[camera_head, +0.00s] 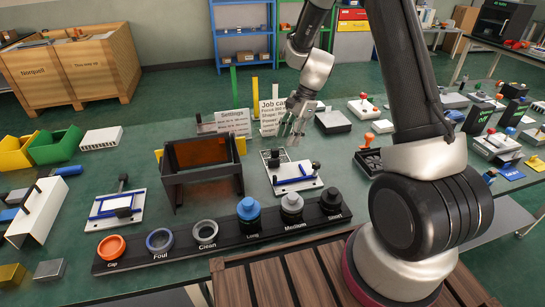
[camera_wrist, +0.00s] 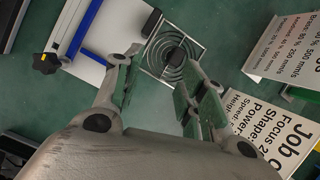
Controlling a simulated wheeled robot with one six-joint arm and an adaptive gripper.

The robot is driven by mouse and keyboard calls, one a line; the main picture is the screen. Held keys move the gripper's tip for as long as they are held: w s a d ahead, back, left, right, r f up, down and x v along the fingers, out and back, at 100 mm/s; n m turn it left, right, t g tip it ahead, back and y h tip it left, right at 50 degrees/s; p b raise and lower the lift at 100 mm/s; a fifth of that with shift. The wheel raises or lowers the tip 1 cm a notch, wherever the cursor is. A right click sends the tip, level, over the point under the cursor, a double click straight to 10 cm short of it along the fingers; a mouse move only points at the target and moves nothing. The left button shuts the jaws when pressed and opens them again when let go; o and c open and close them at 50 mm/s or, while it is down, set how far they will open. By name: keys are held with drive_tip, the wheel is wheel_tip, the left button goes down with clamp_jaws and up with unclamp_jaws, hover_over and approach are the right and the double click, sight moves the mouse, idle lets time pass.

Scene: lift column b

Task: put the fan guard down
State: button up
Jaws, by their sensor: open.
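The fan guard (camera_wrist: 172,46) is a square wire frame with concentric rings and a dark piece at its middle. In the wrist view it lies flat on the green table, beyond my fingertips. In the head view it is small (camera_head: 271,156), beside a white plate with a blue bar (camera_head: 296,180). My gripper (camera_wrist: 158,82) is open, its two green-padded fingers spread with nothing held between them. In the head view my gripper (camera_head: 292,126) hangs above and a little behind the fan guard, apart from it.
A "Job card" sign (camera_head: 271,112) and a "Settings" sign (camera_head: 234,121) stand close behind. A dark frame with an orange panel (camera_head: 201,153) stands left. A rack of rings and knobs (camera_head: 224,244) lies in front.

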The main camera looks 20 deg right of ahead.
sight(276, 149)
drive_tip(key=a+f+m, duration=0.1)
drive_tip(key=f, duration=0.1)
drive_tip(key=w+a+f+m, duration=0.1)
drive_tip(key=f, duration=0.1)
drive_tip(key=a+f+m, duration=0.1)
drive_tip(key=f, duration=0.1)
drive_tip(key=shift+w+a+f+t, duration=0.2)
drive_tip(key=shift+w+a+t, duration=0.1)
drive_tip(key=shift+w+a, duration=0.1)
clamp_jaws()
